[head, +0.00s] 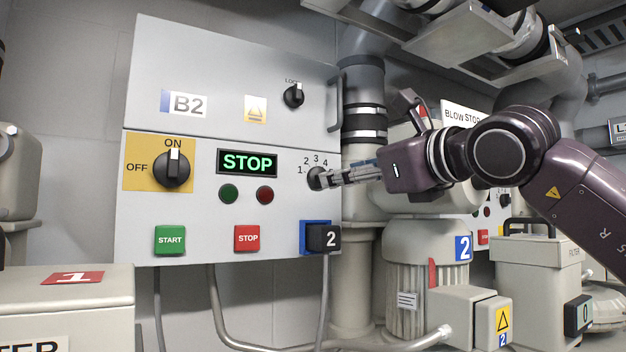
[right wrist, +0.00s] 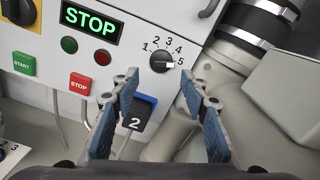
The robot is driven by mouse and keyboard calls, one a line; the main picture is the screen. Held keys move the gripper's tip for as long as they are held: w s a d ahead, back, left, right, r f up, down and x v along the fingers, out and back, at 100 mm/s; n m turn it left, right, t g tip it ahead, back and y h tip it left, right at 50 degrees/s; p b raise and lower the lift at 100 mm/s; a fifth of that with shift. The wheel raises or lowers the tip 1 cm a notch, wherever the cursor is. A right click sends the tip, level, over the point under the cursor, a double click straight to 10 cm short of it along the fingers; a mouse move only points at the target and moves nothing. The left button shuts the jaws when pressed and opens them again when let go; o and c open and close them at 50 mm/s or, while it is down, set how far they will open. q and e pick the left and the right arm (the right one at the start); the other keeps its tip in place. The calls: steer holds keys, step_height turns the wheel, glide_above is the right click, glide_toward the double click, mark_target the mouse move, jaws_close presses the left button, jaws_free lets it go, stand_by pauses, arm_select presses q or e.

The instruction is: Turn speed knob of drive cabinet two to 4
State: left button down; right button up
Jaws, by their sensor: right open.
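The drive cabinet (head: 215,50) is grey, marked B2, with a black 2 tag (head: 323,238). Its black round speed knob (head: 317,178) sits right of the display; 5 is not visible in the head view. In the right wrist view the knob (right wrist: 160,62) has a scale from 1 to 5, and its white mark points right, at about 5. My right gripper (head: 329,178) reaches in from the right, its tips close to the knob. In the right wrist view its blue-padded fingers (right wrist: 160,86) are apart with nothing between them, the knob just beyond. I cannot tell whether they touch it.
The display (head: 247,163) reads STOP. A black switch (head: 173,168) on a yellow plate points to ON. START (head: 170,239) and STOP (head: 247,238) buttons sit below. A handle (head: 337,102) and pipe (head: 364,90) stand at the cabinet's right edge; a motor (head: 425,275) is below my arm.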

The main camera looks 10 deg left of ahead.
steer(key=p+x, duration=0.3)
steer(key=r+p+x, duration=0.1)
steer(key=x, duration=0.1)
steer(key=shift+w, duration=0.25)
steer(key=shift+w+a+f+p, duration=0.1)
steer(key=shift+w+a+p, duration=0.15)
steer(key=shift+p, duration=0.1)
steer(key=shift+d, duration=0.1)
steer(key=c, duration=0.5)
arm_select(q)
step_height(320, 180, up, 5)
steer(key=s+d, duration=0.2)
steer(key=shift+s+d, duration=0.2)
steer(key=shift+d, duration=0.15)
arm_select(e)
jaws_close()
